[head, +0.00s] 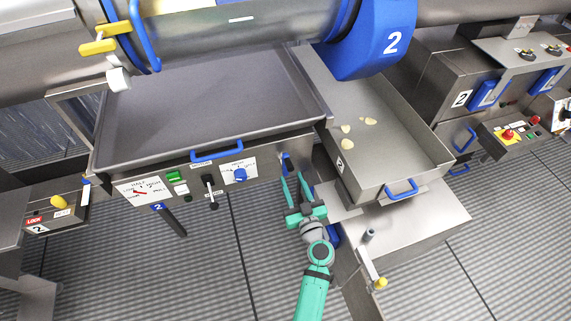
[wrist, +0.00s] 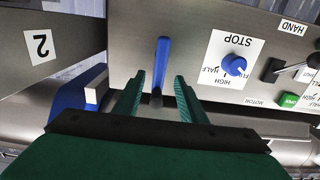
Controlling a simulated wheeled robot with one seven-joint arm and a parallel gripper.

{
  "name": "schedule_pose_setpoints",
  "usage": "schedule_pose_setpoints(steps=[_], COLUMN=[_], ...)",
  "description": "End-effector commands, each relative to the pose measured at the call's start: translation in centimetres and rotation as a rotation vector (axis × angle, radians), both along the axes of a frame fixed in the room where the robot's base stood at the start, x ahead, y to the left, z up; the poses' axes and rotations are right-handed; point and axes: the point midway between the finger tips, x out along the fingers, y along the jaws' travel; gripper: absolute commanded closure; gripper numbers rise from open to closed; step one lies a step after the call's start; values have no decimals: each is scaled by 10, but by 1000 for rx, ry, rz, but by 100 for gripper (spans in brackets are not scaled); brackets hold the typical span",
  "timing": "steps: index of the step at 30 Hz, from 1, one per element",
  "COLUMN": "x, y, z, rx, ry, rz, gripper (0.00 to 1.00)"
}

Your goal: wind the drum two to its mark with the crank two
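The drum (head: 240,35), a large steel cylinder, spans the top of the head view beside a blue cover (head: 385,38) marked 2. A short white strip (head: 241,19) shows on the drum. A metal crank (head: 369,262) with a yellow knob stands at lower right, right of my arm; I cannot tell if it is crank two. My gripper (head: 292,176) is open and empty, pointing at a blue lever (head: 285,160) on the panel's right end. In the wrist view the lever (wrist: 162,62) lies between the open fingers' lines; whether they reach around it I cannot tell.
The control panel (head: 187,183) carries a green button, a black lever and a blue knob (wrist: 234,65). A tray (head: 400,160) with pale pieces stands right of my gripper. A post (head: 172,221) marked 2 stands at left. Ribbed floor (head: 110,270) is open at lower left.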

Motion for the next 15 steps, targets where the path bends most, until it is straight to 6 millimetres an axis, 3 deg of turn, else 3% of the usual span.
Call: schedule_pose_setpoints(steps=[9,15], x=[54,72], y=[18,24], z=[1,0], rx=[1,1], ry=[-1,1], rz=[1,1], gripper=[62,62])
